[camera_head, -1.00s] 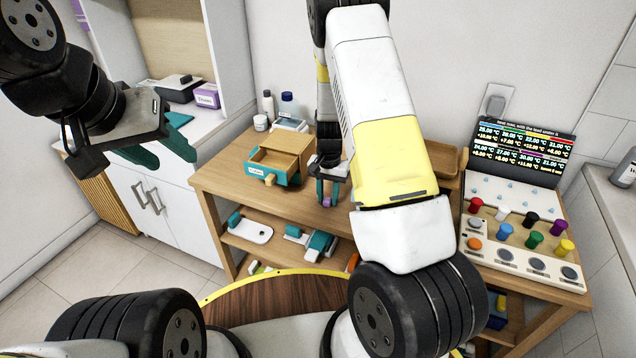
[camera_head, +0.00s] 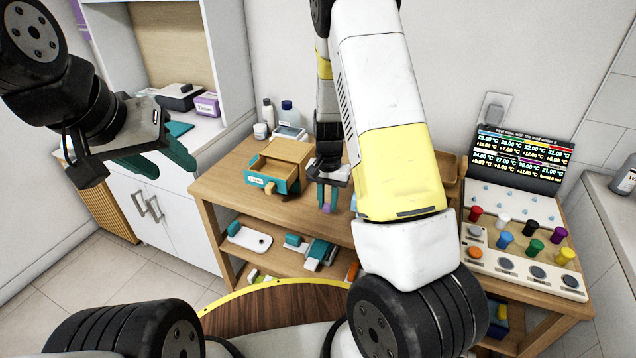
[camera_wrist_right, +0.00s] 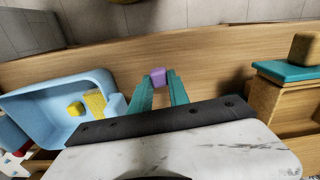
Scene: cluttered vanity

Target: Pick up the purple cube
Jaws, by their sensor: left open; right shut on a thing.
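The purple cube (camera_wrist_right: 158,76) sits between the teal fingertips of my right gripper (camera_wrist_right: 158,88) in the right wrist view. My right gripper is shut on it. In the head view the cube (camera_head: 326,208) shows small at the tips of the right gripper (camera_head: 327,200), near the front edge of the wooden table (camera_head: 225,190). I cannot tell whether the cube is clear of the tabletop. My left gripper (camera_head: 165,160) is open and empty, at the left in front of the white cabinet.
A wooden box with a teal-fronted drawer (camera_head: 262,181) stands left of the right gripper. A light blue tray (camera_wrist_right: 45,105) holding a yellow cube (camera_wrist_right: 75,108) shows in the wrist view. Bottles (camera_head: 288,112) stand behind. A panel of coloured knobs (camera_head: 520,240) is at right.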

